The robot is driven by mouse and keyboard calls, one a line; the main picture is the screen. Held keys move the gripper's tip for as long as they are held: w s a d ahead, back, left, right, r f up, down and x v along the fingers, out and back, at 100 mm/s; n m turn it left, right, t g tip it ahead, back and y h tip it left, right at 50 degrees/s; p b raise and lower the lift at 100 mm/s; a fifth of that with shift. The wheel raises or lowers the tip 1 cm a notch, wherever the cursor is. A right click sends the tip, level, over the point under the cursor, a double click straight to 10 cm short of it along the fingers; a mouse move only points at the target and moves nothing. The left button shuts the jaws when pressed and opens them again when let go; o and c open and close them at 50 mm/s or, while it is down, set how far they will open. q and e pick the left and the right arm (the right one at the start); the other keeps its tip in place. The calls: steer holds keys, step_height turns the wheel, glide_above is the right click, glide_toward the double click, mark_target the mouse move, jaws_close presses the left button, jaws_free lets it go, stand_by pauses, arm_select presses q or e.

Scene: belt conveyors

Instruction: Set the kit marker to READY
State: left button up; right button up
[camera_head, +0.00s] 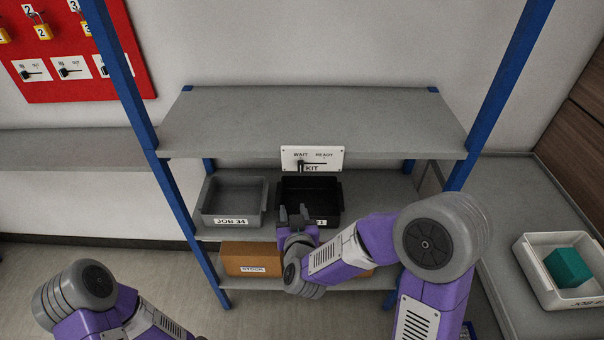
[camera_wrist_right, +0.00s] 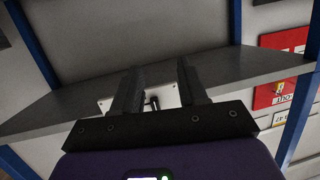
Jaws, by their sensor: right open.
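The kit marker (camera_head: 335,160) is a white plate on the front of the upper shelf, printed WAIT at left, READY at right and KIT below. Its black lever (camera_head: 301,164) has its thick dark end under WAIT, with a thin bar running right. My right gripper (camera_head: 293,212) is open and empty, below and in front of the marker, before the black bin. In the right wrist view, the plate (camera_wrist_right: 172,95) and lever (camera_wrist_right: 153,103) show between the open fingers (camera_wrist_right: 158,80), apart from them. Only my left arm shows at lower left; its gripper is out of view.
A grey JOB 34 bin (camera_head: 232,198) and a black bin (camera_head: 328,200) stand on the middle shelf, a brown STOCK box (camera_head: 250,254) below. Blue posts (camera_head: 178,195) flank the shelves. A white bin (camera_head: 535,262) holds a green block (camera_head: 568,267). The upper shelf (camera_head: 310,115) is bare.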

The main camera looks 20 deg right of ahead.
mark_target(301, 166)
step_height(301, 166, up, 9)
steer(key=d+m+t+h, duration=0.1)
steer(key=d+t+h, duration=0.1)
steer(key=h, duration=0.1)
steer(key=x, duration=0.5)
steer(key=shift+a, duration=0.15)
steer(key=shift+w, duration=0.65)
jaws_close()
